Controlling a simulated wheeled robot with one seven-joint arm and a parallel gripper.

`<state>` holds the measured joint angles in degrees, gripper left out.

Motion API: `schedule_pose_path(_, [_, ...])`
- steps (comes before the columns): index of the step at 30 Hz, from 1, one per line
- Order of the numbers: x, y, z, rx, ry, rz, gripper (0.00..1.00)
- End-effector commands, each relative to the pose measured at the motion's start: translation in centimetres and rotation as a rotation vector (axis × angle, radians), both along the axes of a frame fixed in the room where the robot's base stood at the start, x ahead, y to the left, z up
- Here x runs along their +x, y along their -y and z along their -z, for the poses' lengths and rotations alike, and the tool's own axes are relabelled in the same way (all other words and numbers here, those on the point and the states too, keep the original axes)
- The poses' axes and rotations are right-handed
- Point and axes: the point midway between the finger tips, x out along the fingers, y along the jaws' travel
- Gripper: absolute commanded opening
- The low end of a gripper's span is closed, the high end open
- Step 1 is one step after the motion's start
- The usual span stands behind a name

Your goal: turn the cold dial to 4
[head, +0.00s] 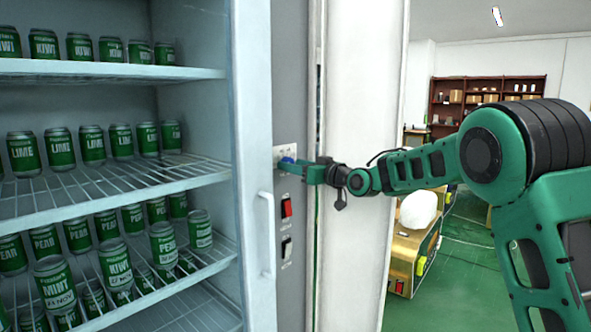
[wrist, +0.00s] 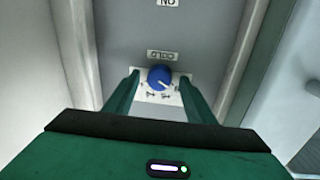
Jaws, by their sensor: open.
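The cold dial is a round blue knob (wrist: 160,77) on a white scale plate, under a label reading COLD (wrist: 162,55) that appears upside down in the wrist view. The numbers on the plate are too small to read. In the head view the blue dial (head: 287,161) sits on the grey side panel right of the fridge door, partly hidden by my gripper. My gripper (wrist: 158,88) is open, with one green finger on each side of the dial and a gap showing between. In the head view my gripper (head: 305,172) reaches the panel from the right.
Below the dial are a red switch (head: 286,208) and a black switch (head: 286,248). The fridge door handle (head: 267,235) stands out to the left. Shelves of green cans (head: 60,147) lie behind the glass. A white post (head: 362,90) stands close behind my wrist.

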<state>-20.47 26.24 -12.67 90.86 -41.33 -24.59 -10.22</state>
Motion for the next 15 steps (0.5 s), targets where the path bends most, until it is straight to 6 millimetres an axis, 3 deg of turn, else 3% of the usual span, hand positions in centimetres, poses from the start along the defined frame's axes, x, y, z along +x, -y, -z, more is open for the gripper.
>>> schedule_pose_path(11, [0.48, -0.41, 0.0, -0.001, 0.001, 0.002, 0.5])
schedule_pose_path(15, [0.47, -0.41, -0.01, -0.001, 0.001, 0.001, 0.21])
